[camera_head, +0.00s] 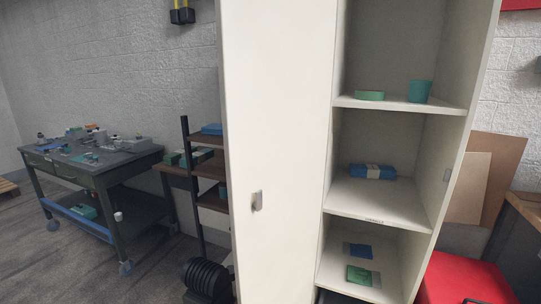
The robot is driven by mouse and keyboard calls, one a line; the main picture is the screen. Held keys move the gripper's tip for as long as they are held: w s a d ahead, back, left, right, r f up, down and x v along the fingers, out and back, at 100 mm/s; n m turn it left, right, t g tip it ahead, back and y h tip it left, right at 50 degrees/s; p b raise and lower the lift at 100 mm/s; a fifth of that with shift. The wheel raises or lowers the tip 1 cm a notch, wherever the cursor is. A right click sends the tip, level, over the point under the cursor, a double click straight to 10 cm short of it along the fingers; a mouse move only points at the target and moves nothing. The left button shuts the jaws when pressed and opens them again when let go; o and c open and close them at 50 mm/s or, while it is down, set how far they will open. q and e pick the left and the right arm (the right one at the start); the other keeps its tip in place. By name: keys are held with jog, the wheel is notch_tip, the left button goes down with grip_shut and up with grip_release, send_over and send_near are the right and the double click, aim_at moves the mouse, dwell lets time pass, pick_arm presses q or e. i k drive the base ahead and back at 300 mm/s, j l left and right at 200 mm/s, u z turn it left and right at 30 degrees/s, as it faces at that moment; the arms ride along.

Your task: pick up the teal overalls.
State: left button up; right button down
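A tall white cabinet (450,141) stands open in the middle right. On its middle shelf lies a folded blue bundle (358,171) with a pale band around it. On its lower shelf lie a flat blue packet (359,250) and a flat green packet (359,275). On its upper shelf stand a teal cylinder (419,91) and a low green round item (369,96). I cannot tell which of these, if any, is the teal overalls. Neither of my grippers is in view.
The cabinet's open door (280,120) blocks the view behind it. A dark wheeled workbench (110,163) with small parts stands at left. A rack (207,168) holds folded blue and green items. A red box (465,280) sits at lower right. Floor is free at lower left.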

aim_at(198, 157)
jog(key=i+j+z, duration=0.2)
jog(key=j+z, duration=0.2)
jog(key=i+j+z, duration=0.1)
jog(key=j+z, duration=0.3)
jog(key=i+j+z, duration=0.1)
jog(key=j+z, duration=0.2)
jog(key=z, duration=0.15)
jog(key=j+z, duration=0.8)
jog(key=k+j, duration=0.05)
